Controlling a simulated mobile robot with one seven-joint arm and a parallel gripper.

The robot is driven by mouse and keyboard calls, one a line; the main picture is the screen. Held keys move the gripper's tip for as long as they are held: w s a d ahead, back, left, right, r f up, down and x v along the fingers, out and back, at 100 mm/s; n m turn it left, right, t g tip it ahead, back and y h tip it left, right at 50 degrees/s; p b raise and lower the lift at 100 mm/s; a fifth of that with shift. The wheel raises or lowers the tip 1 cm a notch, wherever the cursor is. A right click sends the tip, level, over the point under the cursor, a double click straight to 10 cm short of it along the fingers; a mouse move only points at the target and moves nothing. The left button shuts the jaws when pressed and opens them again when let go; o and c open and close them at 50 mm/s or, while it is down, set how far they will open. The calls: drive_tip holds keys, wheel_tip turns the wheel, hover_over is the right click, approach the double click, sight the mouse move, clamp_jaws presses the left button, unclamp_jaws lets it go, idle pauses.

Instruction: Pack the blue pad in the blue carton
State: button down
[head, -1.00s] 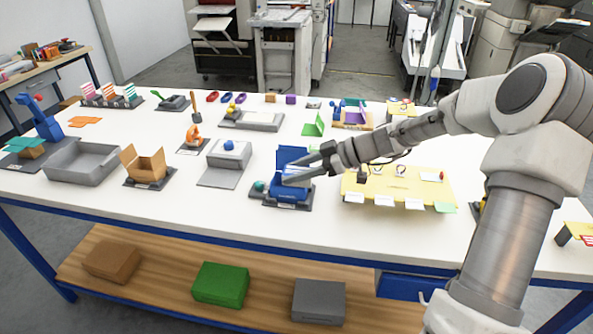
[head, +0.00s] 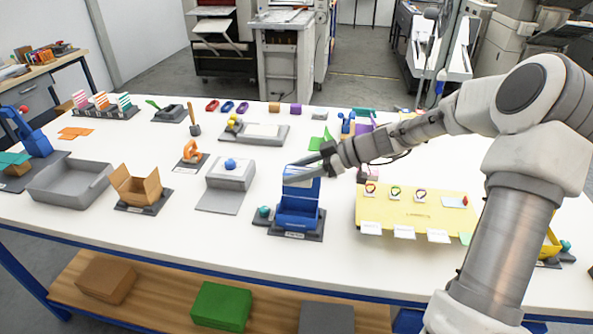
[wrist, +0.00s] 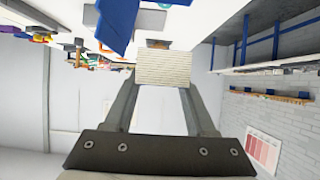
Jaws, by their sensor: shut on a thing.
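The blue carton (head: 297,220) stands on a dark labelled base near the table's front middle, its blue lid or back panel raised. My gripper (head: 298,174) is in front of or above the top of that raised panel. In the wrist view my gripper (wrist: 165,82) is shut on a pale block with fine lines like page edges, which I take to be the blue pad (wrist: 165,67). Its blue cover is not clear there. A blue panel (wrist: 116,20), probably the carton's, is close beside it. I cannot tell whether pad and carton touch.
A small teal ball (head: 264,211) is left of the carton. A grey box with a blue ball (head: 230,164) stands further left, beside an open brown carton (head: 137,187) and a grey tray (head: 68,185). A yellow board (head: 415,216) lies to the right.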

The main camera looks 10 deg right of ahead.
drive_tip(key=shift+f+b, duration=0.95)
drive_tip(key=shift+f, duration=1.7)
wheel_tip(320, 180, down, 3)
drive_tip(key=b, duration=0.3)
drive_tip(key=shift+b, duration=0.55)
drive_tip(key=shift+f+b, duration=0.35)
drive_tip(key=shift+b, duration=0.15)
drive_tip(key=shift+c, duration=0.7)
unclamp_jaws()
